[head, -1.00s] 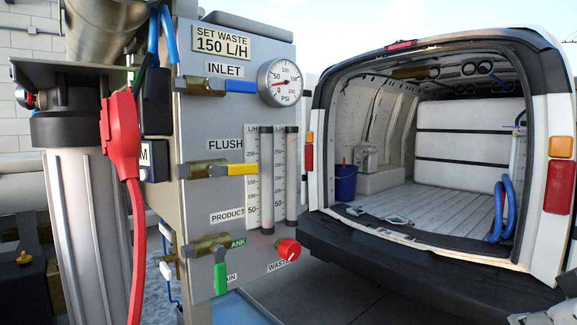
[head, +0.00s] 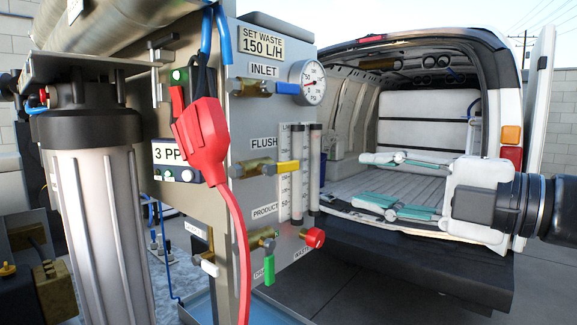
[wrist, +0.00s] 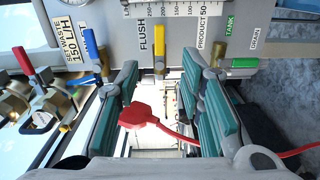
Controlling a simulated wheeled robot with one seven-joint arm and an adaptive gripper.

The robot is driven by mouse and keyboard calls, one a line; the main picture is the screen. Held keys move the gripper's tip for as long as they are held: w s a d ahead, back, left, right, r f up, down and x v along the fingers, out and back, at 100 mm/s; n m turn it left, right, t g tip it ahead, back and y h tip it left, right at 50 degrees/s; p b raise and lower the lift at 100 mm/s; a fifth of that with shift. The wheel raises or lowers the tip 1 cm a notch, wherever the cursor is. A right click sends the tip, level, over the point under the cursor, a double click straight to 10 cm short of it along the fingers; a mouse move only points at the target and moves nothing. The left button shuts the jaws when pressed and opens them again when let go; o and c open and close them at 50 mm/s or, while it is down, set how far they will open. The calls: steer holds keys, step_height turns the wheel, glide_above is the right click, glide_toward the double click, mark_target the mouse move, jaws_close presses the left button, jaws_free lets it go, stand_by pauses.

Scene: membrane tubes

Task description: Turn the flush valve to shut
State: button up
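The flush valve has a yellow lever (head: 288,167) on a brass body (head: 255,168), beside the FLUSH label on the grey panel. The lever lies sideways, in line with the brass body. My gripper (head: 368,180) is open and empty, to the right of the valve and apart from it, with its teal-padded fingers pointing left towards the panel. In the wrist view the yellow lever (wrist: 159,38) and brass body (wrist: 159,68) appear beyond the gap between the fingers of my gripper (wrist: 158,85).
The blue inlet lever (head: 288,88) is above, and the green lever (head: 269,270) and red waste knob (head: 314,238) are below. Clear flow tubes (head: 314,170) stand just right of the yellow lever. A red plug (head: 203,140) with its cable hangs in front of the panel's left side.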

mark_target(292, 167)
steer(key=x, duration=1.3)
steer(key=shift+w+a, duration=0.2)
steer(key=shift+a, duration=0.05)
jaws_close()
